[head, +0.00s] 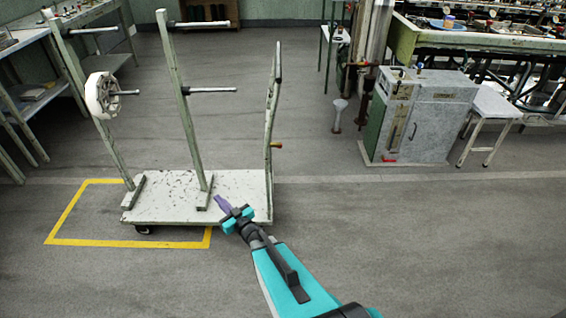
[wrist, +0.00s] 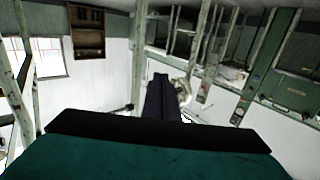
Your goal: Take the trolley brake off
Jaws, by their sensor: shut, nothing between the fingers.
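The trolley (head: 240,185) has a pale, chipped flat bed, pale green posts with pegs, and a tall upright frame at its right end. A small brown knob (head: 276,145) sticks out from that right frame; I cannot tell if it is the brake. A dark caster (head: 144,229) shows under the front left corner. My gripper (head: 220,201) is shut and empty. In the head view it shows in front of the bed's right part; I cannot tell how far apart they are. Its dark fingers also show in the wrist view (wrist: 160,98).
A yellow floor outline (head: 75,210) surrounds the trolley's left part. A white reel (head: 102,95) hangs on the left post. A grey cabinet (head: 430,115) and a white stool (head: 494,105) stand at the right. The floor right of the trolley is clear.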

